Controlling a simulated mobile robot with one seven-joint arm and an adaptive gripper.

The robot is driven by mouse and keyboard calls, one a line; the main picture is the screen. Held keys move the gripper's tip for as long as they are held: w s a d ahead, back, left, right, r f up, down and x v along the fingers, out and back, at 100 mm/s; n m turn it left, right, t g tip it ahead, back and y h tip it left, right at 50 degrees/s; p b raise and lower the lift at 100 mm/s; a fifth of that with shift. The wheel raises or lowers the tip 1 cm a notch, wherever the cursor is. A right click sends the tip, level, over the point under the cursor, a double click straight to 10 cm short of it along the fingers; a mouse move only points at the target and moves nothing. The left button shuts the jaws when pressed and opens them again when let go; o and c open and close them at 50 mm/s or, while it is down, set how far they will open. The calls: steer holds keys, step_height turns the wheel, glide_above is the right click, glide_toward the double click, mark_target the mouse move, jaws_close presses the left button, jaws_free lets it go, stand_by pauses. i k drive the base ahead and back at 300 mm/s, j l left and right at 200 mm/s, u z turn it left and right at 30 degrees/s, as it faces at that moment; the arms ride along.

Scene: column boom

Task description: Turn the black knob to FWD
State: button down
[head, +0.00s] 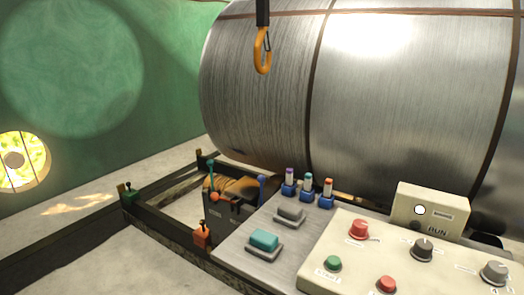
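A dark, nearly black round knob (423,249) stands on the cream control panel (345,240) at the lower right of the head view. A small label sits beside it, too small to read, so I cannot tell which setting it points at. A lighter grey knob (494,272) is to its right, near the picture's edge. My gripper is not in view, and nothing of mine touches the dark knob.
Several coloured levers (308,184) and teal and grey blocks (264,240) are left. A hook (262,52) hangs before a large metal cylinder (390,90).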

mark_target(421, 250)
steer(key=z, duration=1.05)
